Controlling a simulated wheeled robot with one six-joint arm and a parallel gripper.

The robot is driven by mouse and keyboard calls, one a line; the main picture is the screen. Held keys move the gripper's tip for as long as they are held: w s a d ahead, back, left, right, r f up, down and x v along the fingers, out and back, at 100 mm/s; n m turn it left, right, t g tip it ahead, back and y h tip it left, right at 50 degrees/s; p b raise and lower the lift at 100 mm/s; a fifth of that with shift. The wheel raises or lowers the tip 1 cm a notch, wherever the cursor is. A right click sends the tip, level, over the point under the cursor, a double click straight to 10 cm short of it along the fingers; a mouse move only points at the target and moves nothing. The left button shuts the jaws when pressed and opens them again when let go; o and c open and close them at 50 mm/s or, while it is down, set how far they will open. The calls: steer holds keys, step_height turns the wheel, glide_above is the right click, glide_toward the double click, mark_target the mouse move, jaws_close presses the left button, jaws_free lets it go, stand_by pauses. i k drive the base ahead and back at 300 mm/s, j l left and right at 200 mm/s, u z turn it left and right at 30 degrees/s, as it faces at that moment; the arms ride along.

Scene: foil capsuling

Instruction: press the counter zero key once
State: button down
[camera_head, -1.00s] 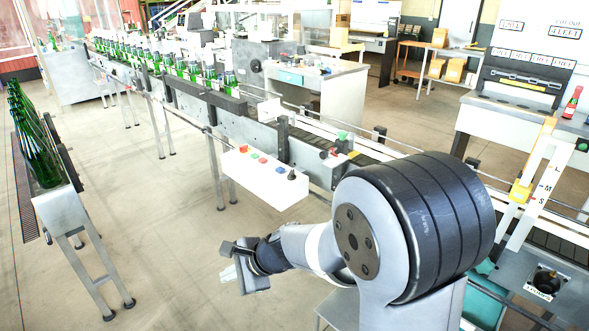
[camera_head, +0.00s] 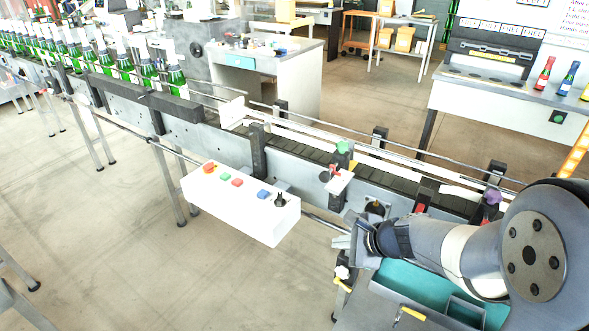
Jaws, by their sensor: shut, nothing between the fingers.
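A white control box (camera_head: 240,207) is fixed to the front of the conveyor. Its top carries a red button (camera_head: 209,168), a green button (camera_head: 224,177), a second red button (camera_head: 237,182), a blue button (camera_head: 262,195) and a black knob (camera_head: 280,199). I cannot read labels, so I cannot tell whether one of these is the counter zero key. My gripper (camera_head: 342,243) is shut and empty, to the right of the box and apart from it, near the conveyor's front side. Its fingertips are small and partly unclear.
The conveyor (camera_head: 300,147) runs from back left to front right, with green bottles (camera_head: 148,70) at its left. A small plate with a red button (camera_head: 338,180) stands on its near edge. A teal tray (camera_head: 410,286) lies below my arm.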

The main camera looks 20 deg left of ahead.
mark_target(263, 194)
steer(key=i+j, duration=0.15)
steer(key=j, duration=0.2)
steer(key=i+j+z, duration=0.1)
steer(key=j, duration=0.25)
steer(key=i+j, duration=0.15)
steer(key=j, duration=0.2)
steer(key=i+j, duration=0.1)
steer(key=j, duration=0.3)
steer(key=i+j+z, duration=0.1)
steer(key=j, duration=0.25)
